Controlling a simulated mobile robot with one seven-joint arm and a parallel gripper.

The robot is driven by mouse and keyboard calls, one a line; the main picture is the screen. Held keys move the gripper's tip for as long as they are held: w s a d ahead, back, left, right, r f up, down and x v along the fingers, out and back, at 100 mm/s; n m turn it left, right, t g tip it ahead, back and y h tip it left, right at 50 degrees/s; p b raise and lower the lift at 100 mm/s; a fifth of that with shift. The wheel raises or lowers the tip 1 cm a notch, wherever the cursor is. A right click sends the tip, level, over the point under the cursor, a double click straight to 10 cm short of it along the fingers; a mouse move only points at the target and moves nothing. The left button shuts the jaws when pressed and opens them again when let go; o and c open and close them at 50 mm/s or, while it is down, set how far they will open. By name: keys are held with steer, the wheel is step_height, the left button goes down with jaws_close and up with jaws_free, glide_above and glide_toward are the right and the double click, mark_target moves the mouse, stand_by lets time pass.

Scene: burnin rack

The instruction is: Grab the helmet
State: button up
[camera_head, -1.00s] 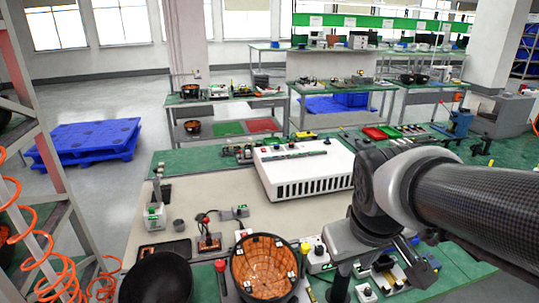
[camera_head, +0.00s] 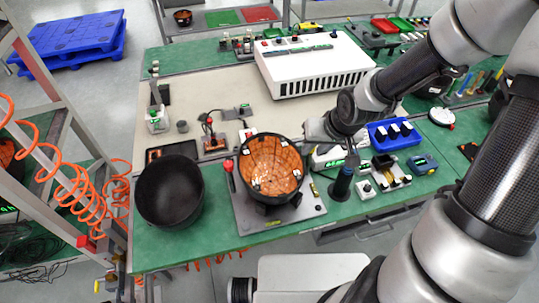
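An upturned helmet shell (camera_head: 272,166) with an orange inside and a dark rim sits on a grey plate on the green bench, at the middle of the head view. A black, bowl-shaped shell (camera_head: 170,192), which looks like another helmet, lies to its left at the bench's front edge. My gripper (camera_head: 318,130) is just right of and behind the orange-lined helmet, seemingly apart from it. Its fingers are small and partly hidden by my wrist, so I cannot tell their opening.
A white vented box (camera_head: 312,65) stands behind the helmet. A blue bin (camera_head: 392,132), a dark upright cylinder (camera_head: 341,182) and small devices crowd the right. Orange coiled hoses (camera_head: 80,195) hang at a rack on the left. The beige mat (camera_head: 215,95) has free room.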

mark_target(299, 168)
steer(key=b+x, duration=0.3)
steer(key=x, duration=0.8)
steer(key=shift+s+f+b, duration=0.15)
steer(key=shift+f+b, duration=0.1)
steer(key=shift+b, duration=0.15)
steer(key=x, duration=0.5)
steer(key=shift+s+d+f+b, duration=0.25)
steer(key=shift+s+b, duration=0.05)
jaws_close()
